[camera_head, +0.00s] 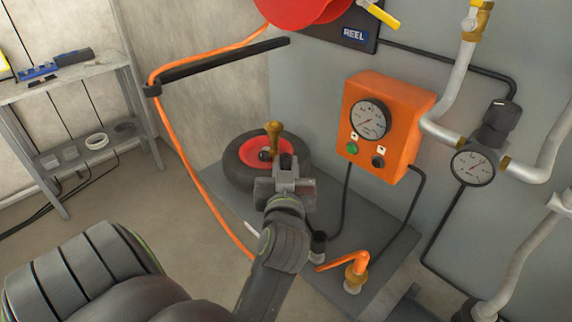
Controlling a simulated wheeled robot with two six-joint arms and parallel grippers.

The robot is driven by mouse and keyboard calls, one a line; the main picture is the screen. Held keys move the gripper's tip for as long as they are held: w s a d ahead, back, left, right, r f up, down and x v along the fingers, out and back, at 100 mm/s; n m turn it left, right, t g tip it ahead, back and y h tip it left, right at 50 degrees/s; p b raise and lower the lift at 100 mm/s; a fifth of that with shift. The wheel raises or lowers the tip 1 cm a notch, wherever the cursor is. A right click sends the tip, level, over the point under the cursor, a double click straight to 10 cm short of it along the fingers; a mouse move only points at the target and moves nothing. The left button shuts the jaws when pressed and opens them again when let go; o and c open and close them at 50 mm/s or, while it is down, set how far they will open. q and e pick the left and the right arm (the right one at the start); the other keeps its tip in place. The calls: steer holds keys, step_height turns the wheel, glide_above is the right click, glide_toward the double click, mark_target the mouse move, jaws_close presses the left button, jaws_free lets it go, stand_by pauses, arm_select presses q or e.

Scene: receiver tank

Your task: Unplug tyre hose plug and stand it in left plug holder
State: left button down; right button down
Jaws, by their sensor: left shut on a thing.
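My left gripper (285,166) is shut in front of the tyre at the middle of the head view. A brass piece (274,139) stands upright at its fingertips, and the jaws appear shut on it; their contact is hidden. I cannot tell for sure that it is the tyre hose plug. A black holder or socket (318,246) stands on the grey base, right of my wrist. My right gripper is not in view.
The tyre (236,170) lies behind the gripper. An orange box (388,115) with gauge and buttons is on the wall, right. The orange hose (182,142) hangs from the red reel (300,10) past a black bar (225,60). Shelves (85,85) stand left.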

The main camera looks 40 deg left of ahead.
arm_select(q)
step_height(320, 180, down, 5)
steer(key=b, duration=0.4)
steer(key=shift+f+b, duration=0.5)
steer(key=shift+f, duration=0.25)
steer(key=shift+r, duration=0.1)
steer(key=shift+f+b, duration=0.9)
steer(key=shift+f, duration=0.25)
steer(key=shift+f+b, duration=0.35)
steer(key=shift+f, duration=0.05)
